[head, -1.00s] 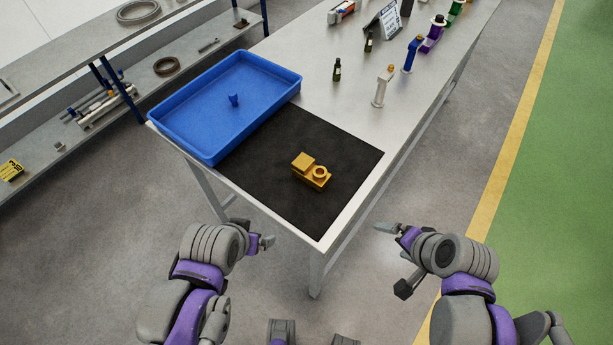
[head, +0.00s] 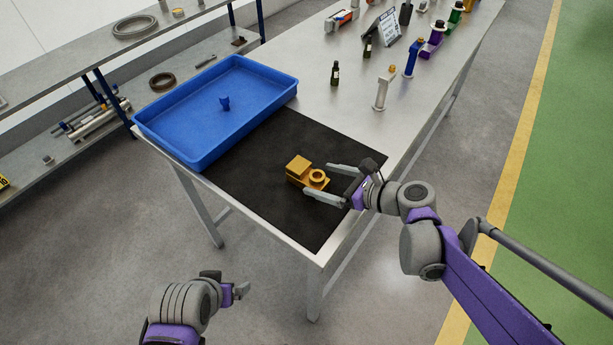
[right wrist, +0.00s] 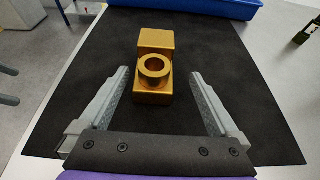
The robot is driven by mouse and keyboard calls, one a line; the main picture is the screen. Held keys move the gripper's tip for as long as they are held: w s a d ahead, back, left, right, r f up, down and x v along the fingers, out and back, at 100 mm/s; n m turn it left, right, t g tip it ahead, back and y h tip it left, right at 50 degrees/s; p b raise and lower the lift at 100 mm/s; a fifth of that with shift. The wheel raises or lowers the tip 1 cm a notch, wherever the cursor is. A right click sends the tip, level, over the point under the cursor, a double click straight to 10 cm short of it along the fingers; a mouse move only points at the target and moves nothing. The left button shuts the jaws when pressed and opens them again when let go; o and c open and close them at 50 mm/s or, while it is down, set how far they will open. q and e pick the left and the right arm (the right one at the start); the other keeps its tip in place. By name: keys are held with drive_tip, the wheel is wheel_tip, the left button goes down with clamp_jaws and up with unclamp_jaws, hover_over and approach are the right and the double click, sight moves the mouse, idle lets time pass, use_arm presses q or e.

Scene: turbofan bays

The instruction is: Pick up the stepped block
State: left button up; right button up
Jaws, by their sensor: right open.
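The stepped block (head: 299,166) is gold, with a raised cube at one end and a ring on its lower step. It lies on the black mat (head: 260,205) on the table. In the right wrist view the block (right wrist: 154,88) lies ahead, its ring end nearest me. My right gripper (head: 318,180) is open at the block's ring end. In the right wrist view its fingers (right wrist: 158,78) spread to either side of the near end, with gaps between them and the block. My left gripper (head: 240,291) is off the table at lower left, and its jaw opening is unclear.
Small dark bottles (head: 335,72), a silver-grey stand (head: 383,90) and a sign (head: 384,27) stand farther back. The mat around the block is clear.

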sight(307, 175)
drive_tip(key=x, duration=0.5)
drive_tip(key=shift+s+a+r, duration=0.15)
drive_tip(key=shift+s+a, duration=0.05)
drive_tip(key=shift+a, duration=0.2)
clamp_jaws()
